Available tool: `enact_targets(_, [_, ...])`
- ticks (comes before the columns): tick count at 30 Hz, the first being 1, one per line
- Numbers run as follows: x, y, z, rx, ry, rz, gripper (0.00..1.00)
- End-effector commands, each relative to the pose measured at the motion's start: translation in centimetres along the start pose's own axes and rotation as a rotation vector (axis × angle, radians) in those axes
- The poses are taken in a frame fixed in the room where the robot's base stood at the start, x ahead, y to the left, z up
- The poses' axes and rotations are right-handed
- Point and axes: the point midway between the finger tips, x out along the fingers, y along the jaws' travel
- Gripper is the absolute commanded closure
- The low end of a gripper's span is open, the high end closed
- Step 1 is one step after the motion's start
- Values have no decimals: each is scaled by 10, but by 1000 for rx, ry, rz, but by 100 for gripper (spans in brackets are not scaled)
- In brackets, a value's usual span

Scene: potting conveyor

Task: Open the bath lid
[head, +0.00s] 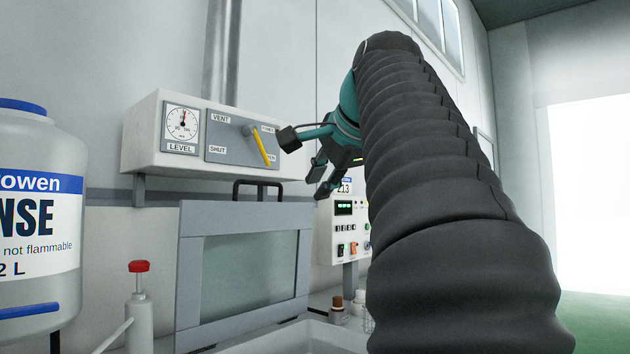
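The bath lid (187,270) is a grey-framed panel with a glazed pane. It stands nearly upright at the back of a pale basin (290,340), of which only the rim shows low in the head view. A black bar handle (258,183) is on its upper edge. My gripper (307,163) is above and to the right of the handle, in front of the wall box. Its dark fingers are spread apart with nothing visible between them, and it appears clear of the lid. The lid's lower edge is partly hidden.
A wall box holds a level gauge (183,130) and a yellow lever (260,148) beside VENT and SHUT labels, close to my gripper. A control panel (328,238) is to the right. A large white jug (30,240) and a red-topped bottle (138,310) stand left.

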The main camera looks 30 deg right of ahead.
Motion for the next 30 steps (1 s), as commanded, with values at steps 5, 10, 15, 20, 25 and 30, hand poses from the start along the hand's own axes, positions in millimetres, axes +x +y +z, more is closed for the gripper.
enact_targets(5, [0,0,0,0,0,0,77])
enact_targets(10, [0,0,0,0,0,0,100])
enact_targets(15, [4,1,2,-17,-3,12,100])
enact_targets(20, [28,11,12,-130,-7,88,100])
enact_targets(25, [64,25,30,-340,-10,218,100])
enact_targets(30, [94,36,52,-569,-10,342,100])
